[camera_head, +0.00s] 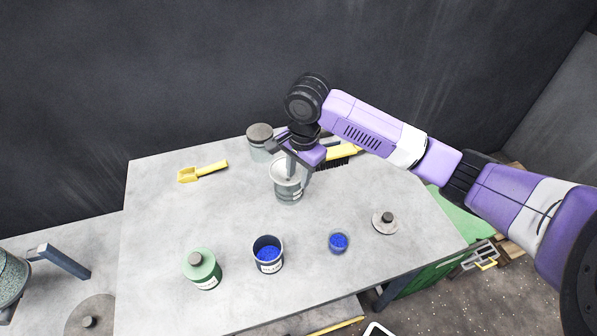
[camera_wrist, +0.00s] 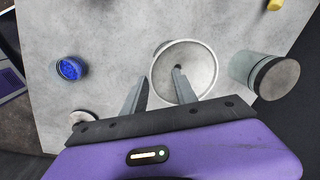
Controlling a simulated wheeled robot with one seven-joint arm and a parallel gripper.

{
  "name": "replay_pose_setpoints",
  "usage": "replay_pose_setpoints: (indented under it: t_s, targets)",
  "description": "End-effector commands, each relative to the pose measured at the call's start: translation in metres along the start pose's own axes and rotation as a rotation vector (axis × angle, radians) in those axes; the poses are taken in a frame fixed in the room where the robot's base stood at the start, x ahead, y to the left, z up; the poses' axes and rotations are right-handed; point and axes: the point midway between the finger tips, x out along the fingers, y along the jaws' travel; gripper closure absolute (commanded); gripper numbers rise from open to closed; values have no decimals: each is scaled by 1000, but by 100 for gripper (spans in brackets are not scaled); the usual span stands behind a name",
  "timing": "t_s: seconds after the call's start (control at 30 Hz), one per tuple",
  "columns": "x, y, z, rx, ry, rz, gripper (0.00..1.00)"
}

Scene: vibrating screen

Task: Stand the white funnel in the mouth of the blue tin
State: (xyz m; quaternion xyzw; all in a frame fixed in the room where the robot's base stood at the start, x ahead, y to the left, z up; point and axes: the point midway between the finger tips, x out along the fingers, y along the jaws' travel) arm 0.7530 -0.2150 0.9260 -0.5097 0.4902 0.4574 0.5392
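The white funnel (camera_head: 279,172) appears as a pale round bowl on the open grey tin (camera_head: 288,192) in the middle of the table; its spout is hidden. In the wrist view the funnel (camera_wrist: 200,66) is a wide pale ring. My gripper (camera_head: 299,168) is low over it, and in the wrist view my gripper (camera_wrist: 160,82) is open, with one finger inside the funnel's rim and the other outside. I see no clear grip on the rim. The blue tin (camera_head: 268,267), dark with a white label, stands upright nearer the front, open, with blue granules inside.
A green lidded tin (camera_head: 202,270) stands left of the blue tin, a small blue cup (camera_head: 338,245) to its right. A loose grey lid (camera_head: 384,224) lies farther right. A closed grey tin (camera_head: 260,147), yellow scoop (camera_head: 203,171) and brush (camera_head: 341,157) are behind. Between the tins the tabletop is bare.

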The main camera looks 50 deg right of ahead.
Motion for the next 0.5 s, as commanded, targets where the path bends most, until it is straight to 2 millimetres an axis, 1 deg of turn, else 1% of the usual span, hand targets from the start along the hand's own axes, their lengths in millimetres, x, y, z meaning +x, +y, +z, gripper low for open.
replay_pose_setpoints:
  t_s: [0.03,0.13,0.17,0.5]
  targets:
    - [0,0,0,0,0,0,77]
    - [0,0,0,0,0,0,96]
    - [0,0,0,0,0,0,100]
    - [-2,0,0,0,-1,2,100]
